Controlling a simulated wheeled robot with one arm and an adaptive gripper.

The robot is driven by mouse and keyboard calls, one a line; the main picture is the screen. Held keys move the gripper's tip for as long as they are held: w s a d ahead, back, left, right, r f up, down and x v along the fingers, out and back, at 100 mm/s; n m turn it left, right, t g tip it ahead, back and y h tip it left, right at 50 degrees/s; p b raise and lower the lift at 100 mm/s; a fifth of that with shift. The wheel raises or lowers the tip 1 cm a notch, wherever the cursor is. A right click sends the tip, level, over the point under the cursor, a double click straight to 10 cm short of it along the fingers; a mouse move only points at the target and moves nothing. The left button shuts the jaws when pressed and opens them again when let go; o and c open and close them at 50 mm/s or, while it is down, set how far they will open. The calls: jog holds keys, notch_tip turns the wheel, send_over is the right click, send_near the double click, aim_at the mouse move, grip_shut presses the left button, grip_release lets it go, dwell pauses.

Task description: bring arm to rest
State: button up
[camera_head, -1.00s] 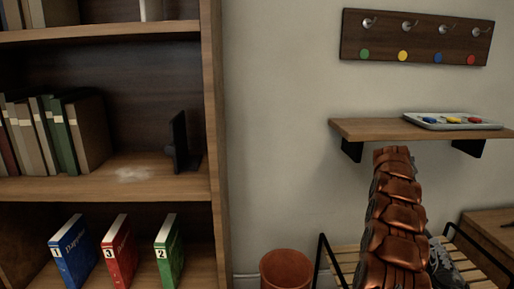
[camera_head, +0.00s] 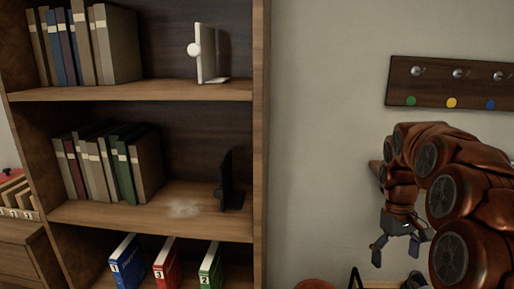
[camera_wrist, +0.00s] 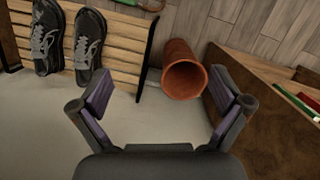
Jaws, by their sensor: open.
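My gripper (camera_head: 396,250) hangs down at the lower right of the head view, at the end of my copper-coloured arm. In the wrist view my gripper (camera_wrist: 163,108) has its two purple-padded fingers spread wide with nothing between them. Below it lie bare floor, a terracotta pot (camera_wrist: 184,77) and the end of a slatted bench (camera_wrist: 118,50). The gripper touches none of these as far as I can see. My arm hides most of the wall shelf in the head view.
A bookcase (camera_head: 262,150) stands at left with rows of books, a white bookend (camera_head: 208,55), a dark bookend (camera_head: 228,180) and numbered binders (camera_head: 165,265). A hook rack (camera_head: 450,84) hangs on the wall at right. Dark shoes (camera_wrist: 88,40) rest on the bench.

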jog(key=s+a+r+p, duration=0.5)
jog(key=s+a+r, duration=0.2)
jog(key=r, duration=0.1)
jog(key=s+a+r+p, duration=0.2)
jog(key=s+a+p, duration=0.1)
jog(key=s, duration=0.4)
jog(key=s+a+r+m+p, duration=0.1)
jog(key=s+a+r+p, duration=0.2)
jog(key=s+p, duration=0.3)
jog(key=s+a+r+m+p, duration=0.1)
jog(key=s+a+r+p, duration=0.1)
jog(key=s, duration=0.8)
jog(key=shift+a+r+y+p, duration=0.35)
jog(key=shift+a+p, duration=0.25)
jog(key=shift+p, duration=0.65)
